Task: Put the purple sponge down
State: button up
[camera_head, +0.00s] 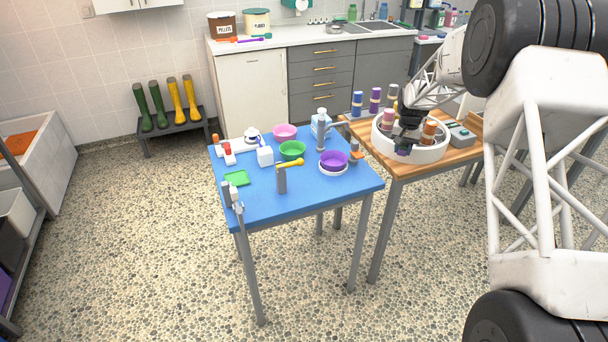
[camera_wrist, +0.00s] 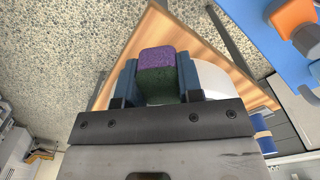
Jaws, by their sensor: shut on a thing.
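My gripper (camera_head: 406,138) is shut on the purple sponge (camera_wrist: 158,58), which has a dark green part and sits between the two blue fingers in the wrist view. In the head view only a small part of the purple sponge (camera_head: 403,152) shows below the gripper. It is at the near side of the white round tray (camera_head: 436,155), which stands on the wooden table (camera_head: 400,172). Whether the sponge touches the tray cannot be told. The white tray (camera_wrist: 228,78) is partly hidden behind the gripper in the wrist view.
The tray holds a pink-topped cylinder (camera_head: 388,118) and an orange one (camera_head: 429,130). Blue (camera_head: 357,103) and purple (camera_head: 375,100) cylinders stand behind it. A grey device (camera_head: 458,134) lies to the right. The blue table (camera_head: 320,193), with bowls and bottles, adjoins on the left.

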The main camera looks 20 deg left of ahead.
jog(key=s+a+r+n, duration=0.1)
jog(key=s+a+n, duration=0.1)
jog(key=a, duration=0.5)
jog(key=s+a+n, duration=0.2)
jog(key=a, duration=0.5)
jog(key=n, duration=0.5)
send_over(304, 174)
jog(key=shift+f, duration=0.55)
jog(key=shift+f, duration=3.15)
jog(key=shift+f, duration=0.1)
jog(key=shift+f, duration=1.75)
jog(key=shift+f, duration=0.15)
jog(key=o, duration=0.9)
jog(key=shift+o, duration=0.2)
